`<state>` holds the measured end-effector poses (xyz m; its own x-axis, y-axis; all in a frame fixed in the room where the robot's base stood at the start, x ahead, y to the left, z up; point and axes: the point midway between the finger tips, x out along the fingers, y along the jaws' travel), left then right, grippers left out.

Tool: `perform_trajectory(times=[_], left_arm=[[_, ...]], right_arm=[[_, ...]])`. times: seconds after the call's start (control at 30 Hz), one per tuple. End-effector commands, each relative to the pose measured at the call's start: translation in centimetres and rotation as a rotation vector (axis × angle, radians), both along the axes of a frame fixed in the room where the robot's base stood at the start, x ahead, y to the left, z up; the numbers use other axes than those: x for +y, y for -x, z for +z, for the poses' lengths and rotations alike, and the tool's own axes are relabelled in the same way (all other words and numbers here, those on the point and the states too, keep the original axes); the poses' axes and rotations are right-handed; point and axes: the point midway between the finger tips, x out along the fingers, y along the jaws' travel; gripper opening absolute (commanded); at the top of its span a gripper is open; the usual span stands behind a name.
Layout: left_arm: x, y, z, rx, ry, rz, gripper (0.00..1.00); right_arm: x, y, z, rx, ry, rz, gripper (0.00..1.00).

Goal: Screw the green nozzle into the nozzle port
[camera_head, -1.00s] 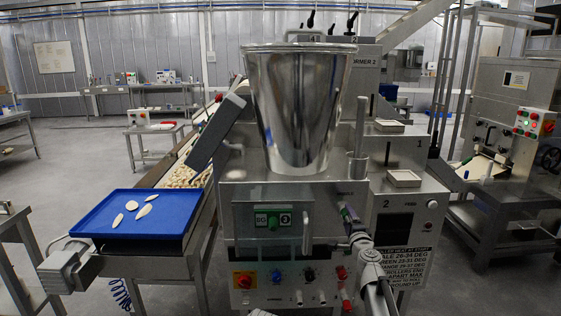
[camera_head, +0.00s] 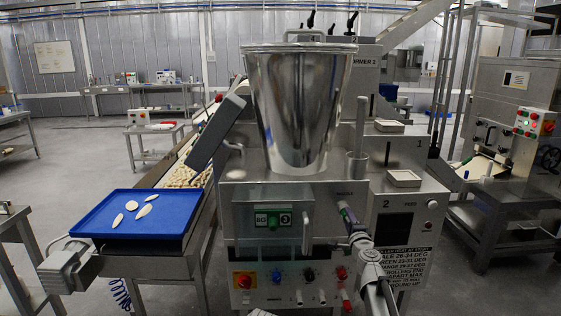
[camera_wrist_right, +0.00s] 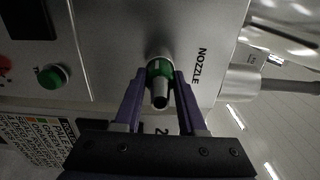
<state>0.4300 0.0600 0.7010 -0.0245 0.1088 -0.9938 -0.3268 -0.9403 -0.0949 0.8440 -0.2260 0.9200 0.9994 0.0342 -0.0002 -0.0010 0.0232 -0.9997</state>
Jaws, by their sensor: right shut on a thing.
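The green nozzle (camera_wrist_right: 159,68) has a green collar and a dark metal tip (camera_wrist_right: 160,101). It also shows as a small green spot in the head view (camera_head: 342,206). My right gripper (camera_wrist_right: 158,88) has purple fingers, one on each side of the nozzle, and is shut on it. In the head view the right gripper (camera_head: 348,214) is at the machine's front, below the hopper. The nozzle's far end meets a round metal fitting at the nozzle port (camera_wrist_right: 158,56), beside the word NOZZLE. How deep it sits in the port cannot be told.
A large steel hopper (camera_head: 298,110) stands on top of the machine. Its front carries a green-framed panel (camera_head: 273,219) and several knobs below. A blue tray (camera_head: 170,226) with flat pasta pieces is at the left. A green button (camera_wrist_right: 53,77) is left of the nozzle.

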Motion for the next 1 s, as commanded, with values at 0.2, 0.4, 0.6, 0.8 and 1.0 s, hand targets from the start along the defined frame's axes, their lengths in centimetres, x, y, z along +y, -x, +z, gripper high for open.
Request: perform_trajectory(times=[0.2,0.4,0.6,0.8,1.0], left_arm=[[0.0,0.0,0.0,0.0,0.0,0.0,0.9],[0.0,0.0,0.0,0.0,0.0,0.0,0.9],[0.0,0.0,0.0,0.0,0.0,0.0,0.9],[0.0,0.0,0.0,0.0,0.0,0.0,0.9],[0.0,0.0,0.0,0.0,0.0,0.0,0.9]], right_arm=[[0.0,-0.03,0.0,0.01,-0.282,0.0,0.0],[0.0,-0.06,0.0,0.02,-0.574,0.0,0.0],[0.0,-0.09,0.0,0.029,-0.847,0.0,0.0],[0.0,-0.1,0.0,0.033,-0.973,0.0,0.0],[0.0,-0.1,0.0,0.034,-0.979,0.0,0.0]])
